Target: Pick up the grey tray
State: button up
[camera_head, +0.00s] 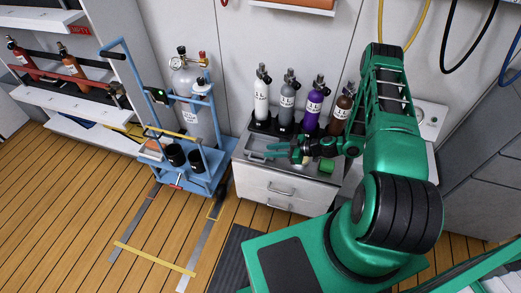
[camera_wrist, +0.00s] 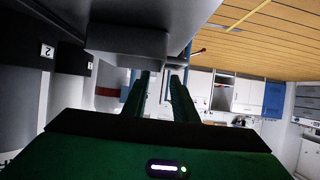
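The grey tray (camera_head: 256,142) lies on top of the white drawer cabinet (camera_head: 272,188), in front of the row of bottles. My gripper (camera_head: 270,149) reaches in from the right, low over the tray. Its two green fingers point left with a gap between them, so it looks open. In the wrist view the fingers (camera_wrist: 158,80) also stand apart. A grey surface (camera_wrist: 125,42) lies close to them there; I cannot tell whether it is the tray. Whether the fingers touch the tray is unclear, and my wrist hides part of it.
Several bottles stand in a dark rack (camera_head: 262,127) behind the tray. A small green object (camera_head: 327,166) is at the cabinet's right front. A blue trolley (camera_head: 205,170) with a large grey cylinder (camera_head: 194,105) stands to the left. Wooden floor is free in front left.

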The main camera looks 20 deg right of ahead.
aim_at(262, 152)
jog(key=shift+f+x, duration=0.2)
jog(key=shift+x, duration=1.15)
jog(key=shift+f+x, duration=0.2)
jog(key=shift+x, duration=1.15)
jog(key=shift+s+d, duration=0.1)
jog(key=shift+s, duration=0.1)
jog(key=shift+c, duration=0.6)
grip_shut()
